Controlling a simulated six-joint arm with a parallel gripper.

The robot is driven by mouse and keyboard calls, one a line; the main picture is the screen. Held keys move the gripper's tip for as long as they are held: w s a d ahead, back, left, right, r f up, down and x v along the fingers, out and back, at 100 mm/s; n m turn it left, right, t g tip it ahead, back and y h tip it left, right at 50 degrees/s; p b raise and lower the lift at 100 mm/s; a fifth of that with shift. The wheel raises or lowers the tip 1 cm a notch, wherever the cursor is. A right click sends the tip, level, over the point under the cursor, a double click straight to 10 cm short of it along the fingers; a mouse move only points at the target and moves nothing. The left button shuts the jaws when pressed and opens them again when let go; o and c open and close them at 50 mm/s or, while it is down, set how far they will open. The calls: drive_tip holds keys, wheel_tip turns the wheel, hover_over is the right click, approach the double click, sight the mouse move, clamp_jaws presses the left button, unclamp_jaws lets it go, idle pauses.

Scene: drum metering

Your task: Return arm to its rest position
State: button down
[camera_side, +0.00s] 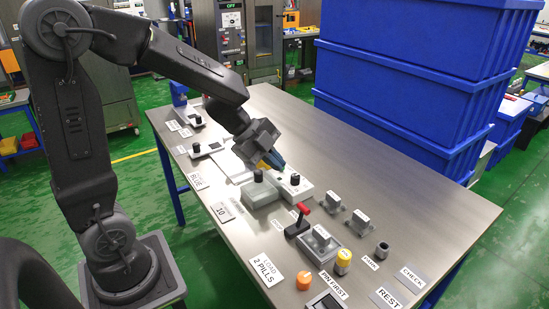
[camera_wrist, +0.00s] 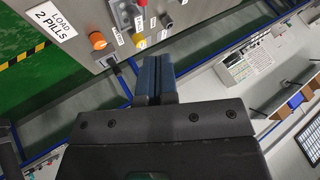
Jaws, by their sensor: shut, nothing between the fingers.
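My gripper (camera_side: 272,163) is above the middle of the steel table (camera_side: 370,170) in the side view, beside two black-knobbed boxes. A yellow part and a blue part show at its end, pointing down at a slant. In the wrist view my gripper (camera_wrist: 155,62) shows as two blue fingers pressed together, with nothing between them. Whether the tips touch the box below cannot be told. My arm reaches over the table from the left, bent at the elbow. A card marked REST (camera_side: 387,298) lies at the table's near right.
Below the gripper are a grey box with a black knob (camera_side: 258,177) and a white one (camera_side: 294,181). A red-handled lever (camera_side: 302,209), orange knob (camera_side: 304,281) and yellow cap (camera_side: 343,257) stand nearer. Stacked blue crates (camera_side: 400,110) rise behind the table.

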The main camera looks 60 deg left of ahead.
drive_tip(key=shift+a+r, duration=0.15)
drive_tip(key=shift+r, duration=0.25)
drive_tip(key=shift+w, duration=0.1)
